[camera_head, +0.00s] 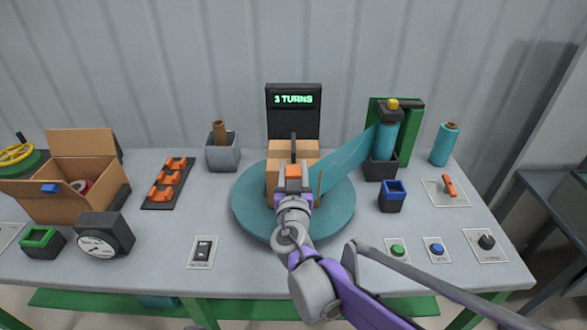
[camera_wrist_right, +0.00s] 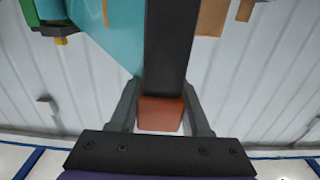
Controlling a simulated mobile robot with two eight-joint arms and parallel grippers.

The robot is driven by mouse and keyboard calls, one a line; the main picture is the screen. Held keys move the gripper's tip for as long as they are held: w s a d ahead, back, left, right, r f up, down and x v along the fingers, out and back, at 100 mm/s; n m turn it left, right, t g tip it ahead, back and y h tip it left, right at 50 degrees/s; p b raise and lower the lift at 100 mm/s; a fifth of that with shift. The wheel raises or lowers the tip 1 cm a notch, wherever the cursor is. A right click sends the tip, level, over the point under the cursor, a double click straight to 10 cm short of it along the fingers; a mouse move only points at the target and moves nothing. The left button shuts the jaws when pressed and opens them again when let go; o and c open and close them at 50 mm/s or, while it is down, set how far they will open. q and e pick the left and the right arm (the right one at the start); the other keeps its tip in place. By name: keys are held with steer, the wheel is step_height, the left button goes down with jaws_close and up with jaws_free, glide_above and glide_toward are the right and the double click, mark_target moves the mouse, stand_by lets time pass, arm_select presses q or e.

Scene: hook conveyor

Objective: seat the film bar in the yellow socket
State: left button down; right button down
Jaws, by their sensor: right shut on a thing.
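My right gripper (camera_head: 294,190) is in front of the boxes on the turntable and shut on an orange block, the grip of a dark upright bar (camera_head: 293,150), which looks like the film bar. In the right wrist view the dark bar (camera_wrist_right: 170,45) rises from the orange-brown grip (camera_wrist_right: 160,114) between the fingers. Teal film (camera_head: 345,163) stretches from the roll towards the boxes; whether it touches the bar is unclear. A yellow block (camera_head: 392,104) tops the film roll stand. I cannot make out a clear yellow socket. My left gripper is not in view.
Cardboard boxes (camera_head: 280,152) stand on the teal turntable (camera_head: 250,215), before a display (camera_head: 293,99) reading "3 TURNS". A blue-rimmed block (camera_head: 393,195) and a spare roll (camera_head: 444,144) stand right. An orange hook rack (camera_head: 167,185) and open carton (camera_head: 50,200) stand left.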

steer(key=shift+f+b, duration=0.4)
steer(key=shift+f, duration=1.2)
steer(key=shift+c, duration=1.4)
jaws_free()
steer(key=shift+s, duration=0.1)
